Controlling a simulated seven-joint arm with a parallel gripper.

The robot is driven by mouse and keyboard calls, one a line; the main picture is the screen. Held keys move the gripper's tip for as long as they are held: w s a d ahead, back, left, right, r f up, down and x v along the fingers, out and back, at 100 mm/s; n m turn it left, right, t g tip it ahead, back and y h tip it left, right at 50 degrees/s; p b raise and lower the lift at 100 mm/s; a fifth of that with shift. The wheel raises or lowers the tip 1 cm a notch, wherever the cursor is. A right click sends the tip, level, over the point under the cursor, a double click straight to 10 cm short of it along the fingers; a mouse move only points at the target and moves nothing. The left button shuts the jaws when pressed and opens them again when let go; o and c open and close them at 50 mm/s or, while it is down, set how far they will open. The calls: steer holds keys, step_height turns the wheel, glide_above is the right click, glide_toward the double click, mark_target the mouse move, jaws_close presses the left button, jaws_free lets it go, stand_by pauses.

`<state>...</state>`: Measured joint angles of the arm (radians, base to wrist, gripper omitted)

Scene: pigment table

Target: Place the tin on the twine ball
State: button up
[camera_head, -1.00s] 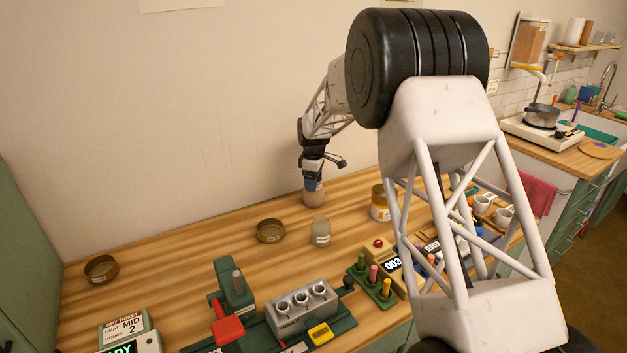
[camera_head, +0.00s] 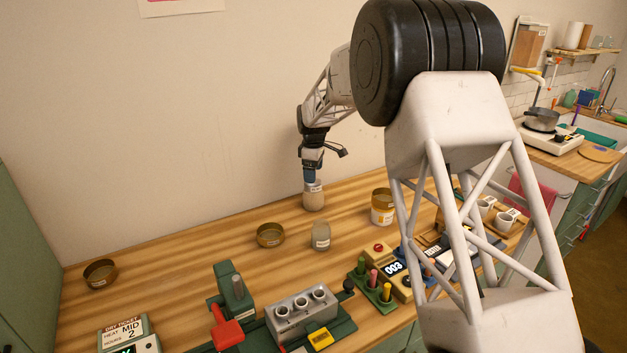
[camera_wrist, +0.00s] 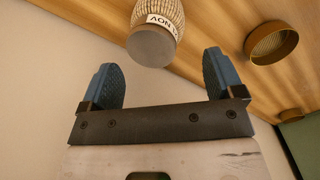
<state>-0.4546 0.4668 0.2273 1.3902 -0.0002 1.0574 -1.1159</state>
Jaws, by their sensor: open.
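A beige twine-wound rounded body (camera_head: 313,201) stands upright on the table near the wall. In the wrist view the twine (camera_wrist: 158,12) shows a woven texture, with a white label beside a flat grey-brown round top (camera_wrist: 152,47). I cannot tell whether that top is a separate tin resting on the twine or part of the same object. My gripper (camera_head: 310,180) is just above it, pointing down. In the wrist view its blue fingers (camera_wrist: 161,62) are wide apart with nothing between them; the round top lies beyond their tips.
A shallow brass dish (camera_head: 270,235), a pale labelled jar (camera_head: 320,233) and an amber jar (camera_head: 382,208) stand nearby. Another brass dish (camera_head: 101,273) is far left. A green-and-grey fixture (camera_head: 302,308) and peg block (camera_head: 375,286) occupy the front. Bare wood separates the dishes.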

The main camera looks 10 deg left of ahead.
step_height(320, 180, up, 7)
stand_by(0.4)
stand_by(0.8)
steer(key=s+d+r+m+t, duration=0.1)
steer(key=s+d+r+m, duration=0.45)
steer(key=s+d, duration=0.75)
steer(key=s+d+r+m, duration=0.3)
steer(key=s+d+r, duration=0.5)
steer(key=s+d, duration=0.55)
steer(key=s+d+f+m, duration=0.2)
steer(key=s+d, duration=0.3)
steer(key=s, duration=0.5)
steer(key=s+d+f+m+t, duration=0.1)
steer(key=s+d+f+m, duration=0.2)
steer(key=s+d, duration=0.3)
steer(key=s+d+f+m, duration=0.3)
steer(key=s+d+m, duration=0.1)
steer(key=s, duration=1.1)
steer(key=shift+s+d+m+t, duration=0.25)
steer(key=shift+d+m+t, duration=0.1)
steer(key=shift+d, duration=0.45)
